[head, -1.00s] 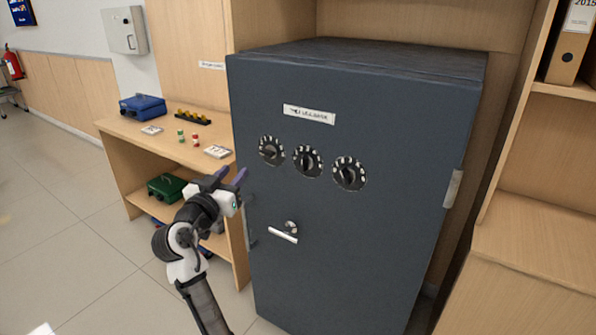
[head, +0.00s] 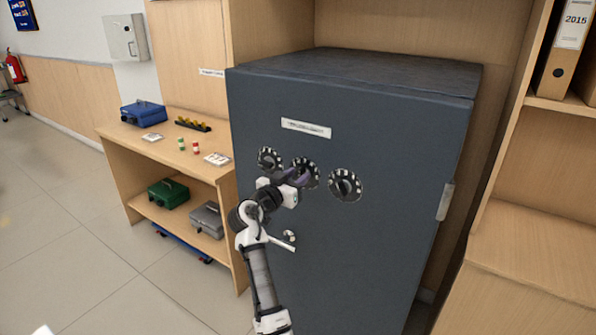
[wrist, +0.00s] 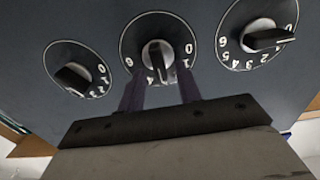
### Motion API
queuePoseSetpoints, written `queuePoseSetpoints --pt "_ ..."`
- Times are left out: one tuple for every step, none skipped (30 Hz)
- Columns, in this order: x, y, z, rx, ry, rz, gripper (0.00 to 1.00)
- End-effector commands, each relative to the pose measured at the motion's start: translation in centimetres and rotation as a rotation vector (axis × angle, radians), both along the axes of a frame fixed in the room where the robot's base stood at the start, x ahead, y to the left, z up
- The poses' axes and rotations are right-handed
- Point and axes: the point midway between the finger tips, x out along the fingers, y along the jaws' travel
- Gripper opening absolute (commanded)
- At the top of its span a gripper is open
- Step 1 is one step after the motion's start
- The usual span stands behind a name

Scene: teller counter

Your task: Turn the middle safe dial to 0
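The dark grey safe (head: 380,225) carries three black dials with white numbers. The middle dial (head: 312,166) is partly hidden behind my gripper (head: 297,177) in the head view. In the wrist view the middle dial (wrist: 155,22) shows its numbers inverted, with the 0 at its right side. My gripper (wrist: 160,72) has two purple fingers spread apart, one on each side of the middle dial's knob (wrist: 157,55). A gap shows between them; whether either finger touches the knob I cannot tell. Which number the knob points to is unclear.
The left dial (head: 270,158) and right dial (head: 345,185) sit close on either side. The safe's handle (head: 290,237) is below, partly behind my arm. A wooden shelf unit (head: 113,165) with boxes stands left; shelving (head: 545,195) stands right.

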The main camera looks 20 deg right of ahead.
Motion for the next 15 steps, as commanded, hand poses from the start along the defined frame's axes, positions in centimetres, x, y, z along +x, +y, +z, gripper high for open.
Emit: queuePoseSetpoints --pt "0.30 -0.39 0.17 -0.001 0.001 -0.001 0.35" --pt "0.44 -0.53 0.16 -0.001 0.000 0.000 0.35" --pt "0.59 -0.71 0.10 -0.001 0.000 0.001 0.35" --pt "0.66 -0.82 0.05 -0.001 0.001 0.001 0.35" --pt "0.72 -0.89 0.02 -0.001 0.001 0.001 0.35" --pt "0.77 -0.95 -0.01 -0.001 0.001 0.001 0.35" --pt "0.78 -0.97 -0.01 -0.001 0.001 0.001 0.35" --pt "0.80 -0.99 -0.03 -0.001 0.001 0.001 0.35" --pt "0.80 -0.99 -0.04 0.000 0.000 0.001 0.35" --pt "0.80 -0.98 -0.04 0.000 0.000 0.001 0.35" --pt "0.80 -0.98 -0.04 0.000 0.000 0.001 0.35" --pt "0.79 -0.97 -0.04 0.000 0.000 0.001 0.35" --pt "0.79 -0.97 -0.04 0.000 0.000 0.001 0.35" --pt "0.79 -0.96 -0.04 0.000 0.000 0.001 0.32" --pt "0.79 -0.96 -0.03 0.000 0.000 0.001 0.27"
